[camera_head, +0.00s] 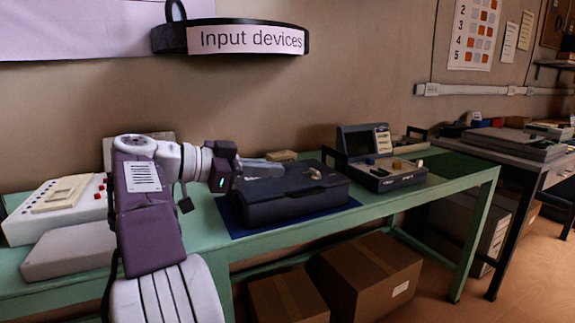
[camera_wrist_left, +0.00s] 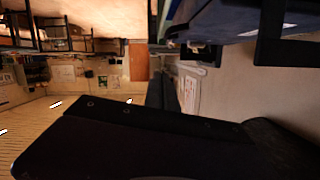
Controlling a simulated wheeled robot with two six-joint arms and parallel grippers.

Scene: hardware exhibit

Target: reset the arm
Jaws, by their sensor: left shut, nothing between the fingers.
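My left arm comes up from the lower left in the head view and bends to the right over the green table. My left gripper (camera_head: 262,165) points right, just above the back of a dark case on the table. Its fingers are shut, with nothing between them. My right gripper is in neither view.
The green table (camera_head: 200,253) holds a dark case (camera_head: 290,195) on a blue mat, a grey device with a raised screen (camera_head: 385,173), and a white panel with red buttons (camera_head: 75,205). Cardboard boxes (camera_head: 370,275) stand underneath. An "Input devices" sign (camera_head: 250,40) hangs on the wall.

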